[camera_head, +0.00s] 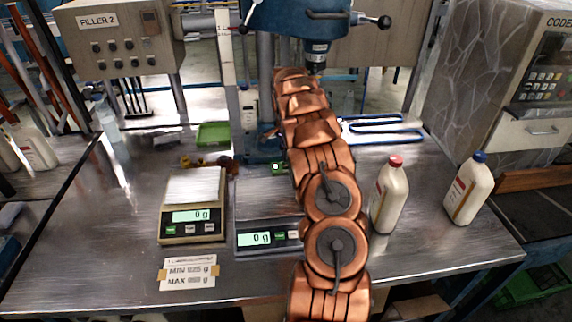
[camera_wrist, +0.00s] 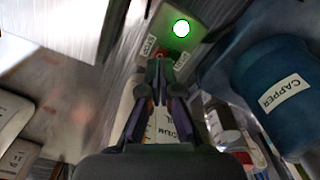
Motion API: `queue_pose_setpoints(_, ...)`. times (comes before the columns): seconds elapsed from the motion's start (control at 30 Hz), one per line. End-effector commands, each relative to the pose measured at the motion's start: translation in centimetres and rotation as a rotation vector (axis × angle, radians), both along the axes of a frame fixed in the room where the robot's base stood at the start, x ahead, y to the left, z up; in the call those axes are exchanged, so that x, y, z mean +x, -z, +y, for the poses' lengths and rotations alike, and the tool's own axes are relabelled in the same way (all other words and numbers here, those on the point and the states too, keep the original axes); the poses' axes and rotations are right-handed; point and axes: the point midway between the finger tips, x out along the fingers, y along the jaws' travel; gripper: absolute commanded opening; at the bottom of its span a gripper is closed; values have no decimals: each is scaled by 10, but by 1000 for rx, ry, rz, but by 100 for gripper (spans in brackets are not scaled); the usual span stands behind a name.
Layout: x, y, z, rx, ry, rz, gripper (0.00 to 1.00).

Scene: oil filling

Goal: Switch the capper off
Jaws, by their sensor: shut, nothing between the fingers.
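The capper (camera_head: 318,22) is the blue machine at the top of the head view; in the wrist view its blue body (camera_wrist: 285,95) carries a CAPPER label. A control box (camera_wrist: 205,14) in the wrist view has a bright green lit lamp (camera_wrist: 181,28). Below the lamp are a label reading STOP and a second, hard-to-read label. A red button (camera_wrist: 160,53) shows just beyond my fingertips. My gripper (camera_wrist: 158,68) is shut and empty, pointing at that button; I cannot tell whether it touches. In the head view my arm hides the gripper.
Two scales, one beige (camera_head: 192,232) and one grey (camera_head: 262,238), stand on the steel table (camera_head: 100,255). A red-capped bottle (camera_head: 388,198) and a blue-capped bottle (camera_head: 468,190) stand at right. A green tray (camera_head: 212,135) lies behind. The FILLER 2 panel (camera_head: 120,40) hangs at upper left.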

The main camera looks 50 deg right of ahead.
Motion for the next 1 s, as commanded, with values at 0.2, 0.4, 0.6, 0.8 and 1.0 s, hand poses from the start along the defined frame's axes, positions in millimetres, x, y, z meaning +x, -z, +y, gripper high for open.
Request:
queue_pose_setpoints(0.2, 0, 0, 0, 0, 0, 0, 0)
queue_pose_setpoints(0.4, 0, 0, 0, 0, 0, 0, 0)
queue_pose_setpoints(0.6, 0, 1, 0, 0, 0, 0, 0)
queue_pose_setpoints(0.8, 0, 4, 0, 0, 0, 0, 0)
queue_pose_setpoints(1.0, 0, 6, 0, 0, 0, 0, 0)
